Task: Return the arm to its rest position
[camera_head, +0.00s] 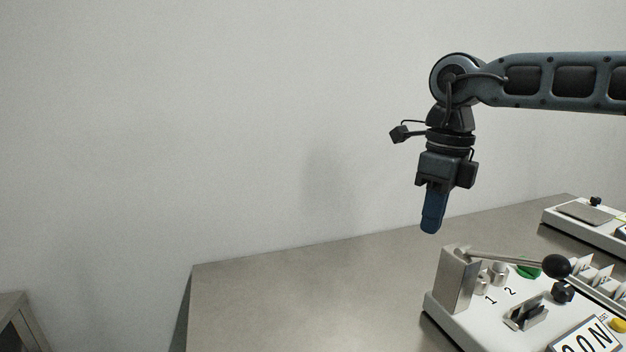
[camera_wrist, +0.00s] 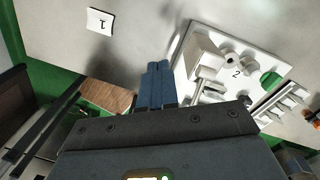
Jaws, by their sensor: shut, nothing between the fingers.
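My arm reaches in from the right in the head view, with the forearm nearly level and the wrist bent down. My gripper (camera_head: 432,230) points downward above the grey table (camera_head: 300,305), with its blue fingers together and nothing between them. In the wrist view the shut blue fingers (camera_wrist: 159,66) show at the centre. The fingertips hang in the air, apart from the machine panel below.
A white machine panel (camera_head: 467,318) stands below my gripper, with a metal lever ending in a black knob (camera_head: 556,266). A second white unit (camera_head: 572,225) is behind it at right. In the wrist view, a label marked 1 (camera_wrist: 100,21) lies left. The table's left part is clear.

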